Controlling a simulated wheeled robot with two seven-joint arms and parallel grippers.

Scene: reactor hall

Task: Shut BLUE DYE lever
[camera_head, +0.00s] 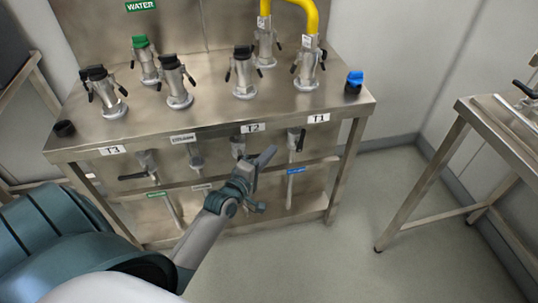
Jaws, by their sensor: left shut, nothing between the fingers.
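The blue label (296,171), too small to read, is on the lower rail at the right of the steel bench. Above it, under the T1 tag (318,118), is a valve with a dark lever (301,140) that looks upright, in line with its pipe. My left gripper (266,157) is in front of the bench, left of this lever. It is shut and empty, and appears apart from the lever. It partly covers the valve under the T2 tag (252,128). My right gripper is out of view.
The bench top (210,125) carries several capped couplings and a yellow hose (312,15). Another valve lever (132,177) sticks out sideways above a green label (157,195). A second steel table (508,130) stands at the right, with clear floor (330,240) between.

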